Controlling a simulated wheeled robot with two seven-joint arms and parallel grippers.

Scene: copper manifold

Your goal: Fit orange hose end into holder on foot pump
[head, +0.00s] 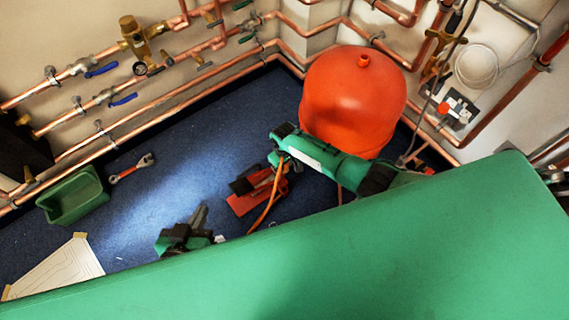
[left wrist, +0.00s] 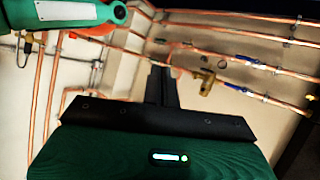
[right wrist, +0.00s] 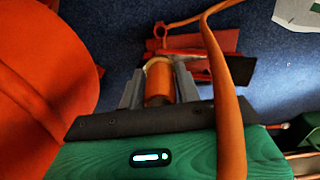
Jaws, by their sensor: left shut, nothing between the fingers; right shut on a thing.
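The red foot pump (head: 243,204) with its dark pedal lies on the blue floor in the head view. In the right wrist view the pump (right wrist: 197,42) is beyond the fingers, with a small red ring-like part at its left end; I cannot tell if this is the holder. My right gripper (right wrist: 159,82) is shut on the orange hose end (right wrist: 158,80), which points toward the pump. The gap between hose end and pump is unclear. The orange hose (right wrist: 225,85) loops past the right side. My left gripper (head: 201,214) is shut and empty, left of the pump; its fingers also show in the left wrist view (left wrist: 160,86).
A large red tank (head: 352,95) stands close behind my right arm. Copper pipes (head: 200,80) run along the walls. A green bin (head: 75,200), a red-handled wrench (head: 132,168) and a white sheet (head: 58,270) lie at left. Blue floor between is clear.

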